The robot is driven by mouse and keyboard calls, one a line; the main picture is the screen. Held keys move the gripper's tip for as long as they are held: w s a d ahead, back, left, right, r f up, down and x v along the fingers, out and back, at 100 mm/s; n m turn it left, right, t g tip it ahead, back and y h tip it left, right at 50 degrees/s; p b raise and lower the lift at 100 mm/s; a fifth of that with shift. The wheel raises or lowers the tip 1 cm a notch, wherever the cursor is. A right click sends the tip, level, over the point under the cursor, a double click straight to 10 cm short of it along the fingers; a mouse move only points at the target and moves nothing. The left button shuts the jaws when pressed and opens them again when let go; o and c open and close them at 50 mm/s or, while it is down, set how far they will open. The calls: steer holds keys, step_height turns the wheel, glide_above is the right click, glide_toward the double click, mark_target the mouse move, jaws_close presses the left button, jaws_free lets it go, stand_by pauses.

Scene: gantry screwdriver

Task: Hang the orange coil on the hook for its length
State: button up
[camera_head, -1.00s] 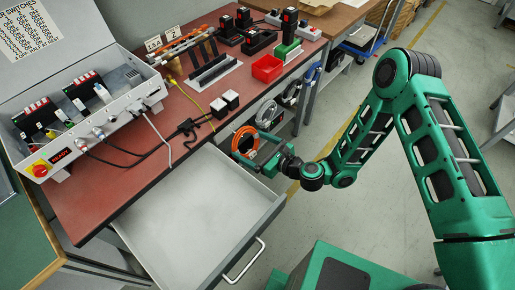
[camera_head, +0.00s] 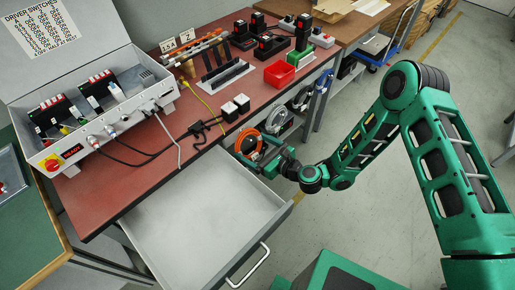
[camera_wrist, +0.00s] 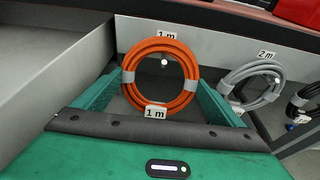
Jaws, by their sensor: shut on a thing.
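The orange coil (camera_wrist: 188,62) stands upright between the fingers of my gripper (camera_wrist: 162,85) in the wrist view, with a "1 m" tag (camera_wrist: 155,112) at its bottom. My gripper is shut on it. Behind it, under the bench edge, is a "1 m" label (camera_wrist: 167,35). A pale round hook end (camera_wrist: 164,62) shows through the ring, just below its upper strands. I cannot tell whether the coil rests on this hook. In the head view the orange coil (camera_head: 240,142) is at the bench front, with my gripper (camera_head: 262,155) partly covering it.
A grey coil (camera_wrist: 252,72) under a "2 m" label and a black coil (camera_wrist: 303,100) hang to the right. An open grey drawer (camera_head: 200,205) lies left of and below my gripper. The red bench top (camera_head: 130,180) is above; a red bin (camera_head: 280,73) stands on it.

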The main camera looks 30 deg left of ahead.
stand_by(0.4)
steer(key=o, duration=0.9)
